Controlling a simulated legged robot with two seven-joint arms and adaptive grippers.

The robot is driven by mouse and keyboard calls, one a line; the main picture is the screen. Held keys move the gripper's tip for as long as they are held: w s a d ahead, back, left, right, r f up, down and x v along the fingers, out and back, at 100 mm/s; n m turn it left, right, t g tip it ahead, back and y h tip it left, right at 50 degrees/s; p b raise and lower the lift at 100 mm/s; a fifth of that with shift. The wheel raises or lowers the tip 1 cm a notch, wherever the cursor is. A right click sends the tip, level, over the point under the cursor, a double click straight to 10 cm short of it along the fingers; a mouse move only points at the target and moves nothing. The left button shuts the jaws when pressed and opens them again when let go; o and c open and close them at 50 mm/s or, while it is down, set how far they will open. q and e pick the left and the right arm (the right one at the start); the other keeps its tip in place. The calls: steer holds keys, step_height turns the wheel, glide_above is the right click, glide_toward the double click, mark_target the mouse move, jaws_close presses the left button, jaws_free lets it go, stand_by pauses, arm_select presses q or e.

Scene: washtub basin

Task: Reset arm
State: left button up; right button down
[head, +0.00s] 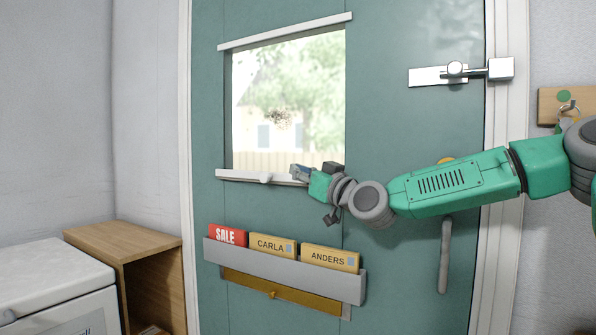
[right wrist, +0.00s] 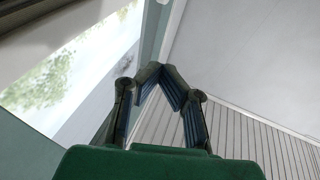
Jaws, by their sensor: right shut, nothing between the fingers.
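My right arm (head: 455,183) is green and grey and reaches in from the right across the teal door (head: 400,130). My right gripper (head: 304,171) is in front of the lower edge of the door's window, near the white sill; I cannot tell whether it touches the sill. In the right wrist view the gripper (right wrist: 160,76) has its fingertips together with nothing held. My left gripper is not in view.
A metal latch (head: 432,76) sits high on the door, and a handle (head: 445,258) hangs below my arm. A grey mail holder (head: 285,268) carries several labelled cards. A wooden shelf (head: 120,240) and white chest (head: 50,280) stand at left. A hook board (head: 555,105) is at right.

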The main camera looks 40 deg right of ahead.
steer(key=s+a+f+g, duration=0.25)
steer(key=a+f, duration=0.25)
steer(key=f, duration=0.7)
steer(key=s+a+f+g+y, duration=0.15)
steer(key=a+f+g, duration=0.25)
steer(key=f, duration=0.8)
steer(key=s+a+f+g+h, duration=0.1)
steer(key=s+a+f+g, duration=0.3)
steer(key=f, duration=0.9)
steer(key=s+a+f+g, duration=0.2)
steer(key=s+f+g, duration=0.1)
steer(key=s+f, duration=0.55)
steer(key=s+a+f+g, duration=0.2)
steer(key=s+f, duration=0.6)
steer(key=f, duration=0.1)
steer(key=s+d+f+g+h, duration=0.1)
steer(key=s+f+g, duration=0.1)
steer(key=s, duration=0.7)
steer(key=s+d+f+g+h, duration=0.1)
steer(key=s+f, duration=0.3)
steer(key=s, duration=0.4)
steer(key=shift+s+f+m+g+h, duration=0.15)
steer(key=shift+s+m+g+h, duration=0.2)
steer(key=shift+g, duration=0.4)
